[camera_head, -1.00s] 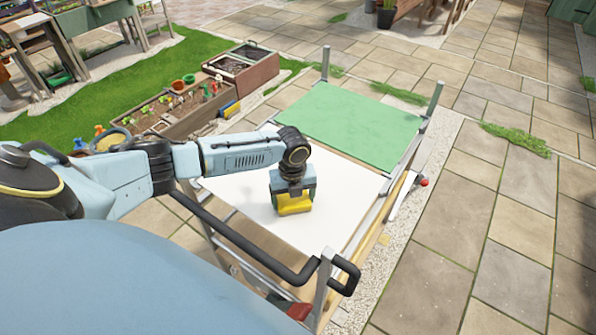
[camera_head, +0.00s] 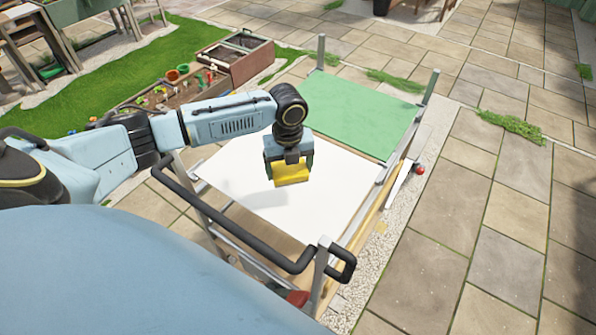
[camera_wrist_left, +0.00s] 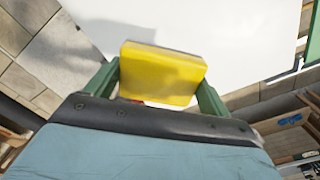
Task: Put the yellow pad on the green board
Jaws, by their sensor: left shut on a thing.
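The yellow pad (camera_head: 291,172) is a small yellow block held by my left gripper (camera_head: 289,168) above the white board. In the left wrist view the yellow pad (camera_wrist_left: 163,74) sits between the two green fingers of the left gripper (camera_wrist_left: 160,88), which is shut on it. A shadow falls on the white surface, and the pad looks raised off it. The green board (camera_head: 358,114) lies flat on the far half of the cart, beyond the gripper and a little right. Its surface looks bare. My right gripper is not in view.
The white board (camera_head: 262,196) covers the near half of the cart. Metal posts (camera_head: 428,90) stand at the cart's corners, and a dark handle rail (camera_head: 235,228) runs along its near side. A wooden planter (camera_head: 180,97) stands at the left. Stone paving is clear at the right.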

